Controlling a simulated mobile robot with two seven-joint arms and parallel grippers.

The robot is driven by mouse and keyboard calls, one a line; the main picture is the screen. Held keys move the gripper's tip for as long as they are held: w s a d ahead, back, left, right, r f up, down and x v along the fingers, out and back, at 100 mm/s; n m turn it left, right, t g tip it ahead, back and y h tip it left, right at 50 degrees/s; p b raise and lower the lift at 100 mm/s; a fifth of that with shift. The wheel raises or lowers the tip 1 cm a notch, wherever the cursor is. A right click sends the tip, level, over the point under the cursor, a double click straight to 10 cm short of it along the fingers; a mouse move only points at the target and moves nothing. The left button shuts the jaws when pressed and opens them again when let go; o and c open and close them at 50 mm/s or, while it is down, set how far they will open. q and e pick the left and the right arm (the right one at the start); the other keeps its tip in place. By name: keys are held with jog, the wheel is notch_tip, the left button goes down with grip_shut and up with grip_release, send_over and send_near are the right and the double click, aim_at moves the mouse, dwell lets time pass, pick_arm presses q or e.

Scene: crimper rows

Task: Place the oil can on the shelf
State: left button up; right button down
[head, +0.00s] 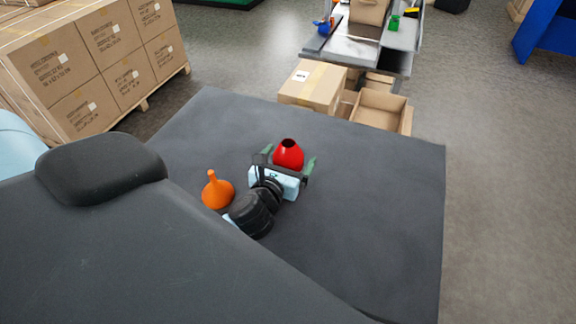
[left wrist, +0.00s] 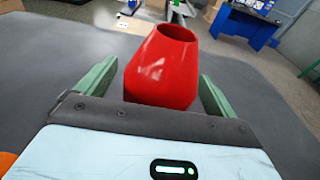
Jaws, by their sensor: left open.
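An orange oil can (head: 217,193) with a thin upright spout stands on the dark grey table, left of my left gripper. Only a sliver of orange (left wrist: 6,162) shows at the lower left of the left wrist view. My left gripper (head: 290,167) is open, with its green fingers on either side of a red tapered vessel (head: 288,154). The red vessel (left wrist: 164,72) stands between the fingers in the left wrist view, with gaps at both sides. I cannot make out a clear shelf. My right gripper is not in view.
The table (head: 375,210) is bare to the right. Beyond it are a cardboard box (head: 312,86), an open carton (head: 381,108) and a grey bench (head: 351,50) bearing small items. Stacked cartons (head: 95,60) stand at the left.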

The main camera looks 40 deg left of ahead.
aim_at(284, 157)
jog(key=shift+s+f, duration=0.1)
pick_arm(q)
jog(key=shift+c, duration=1.1)
jog(key=c, duration=1.1)
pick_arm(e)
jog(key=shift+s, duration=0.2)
pick_arm(q)
jog(key=shift+r, duration=0.2)
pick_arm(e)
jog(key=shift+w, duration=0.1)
